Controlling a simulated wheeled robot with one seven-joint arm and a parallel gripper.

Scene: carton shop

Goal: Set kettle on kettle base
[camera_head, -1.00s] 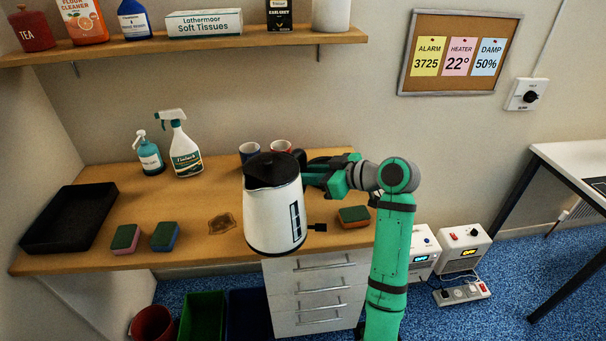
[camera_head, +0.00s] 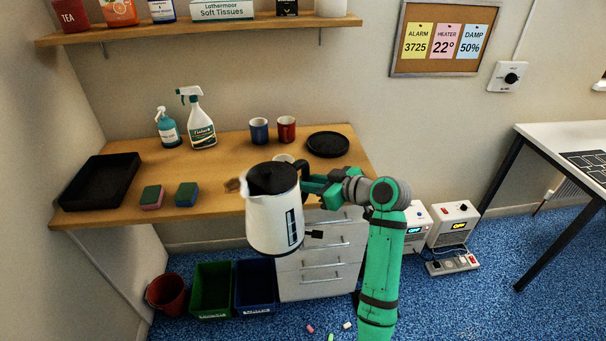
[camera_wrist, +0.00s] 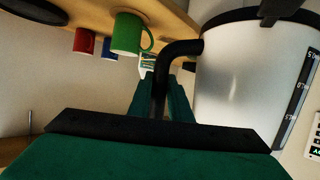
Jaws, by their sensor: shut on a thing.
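The white kettle (camera_head: 272,224) with black lid and handle hangs upright in front of the counter edge, before the drawers in the head view. My gripper (camera_head: 307,187) is shut on its black handle. In the wrist view the handle runs between the fingers (camera_wrist: 162,95), with the kettle body (camera_wrist: 250,85) to the right. The kettle base looks to be the black round disc (camera_head: 328,144) at the right of the counter, with nothing on it. It lies behind and to the right of the kettle, apart from it. A dark disc edge (camera_wrist: 32,10) shows top left in the wrist view.
Blue (camera_head: 259,131) and red (camera_head: 286,129) mugs stand left of the disc. A green mug (camera_wrist: 127,33) is near the handle in the wrist view. Spray bottle (camera_head: 199,120), pump bottle (camera_head: 167,128), sponges (camera_head: 187,194) and black tray (camera_head: 100,182) occupy the left. A shelf (camera_head: 200,32) hangs above.

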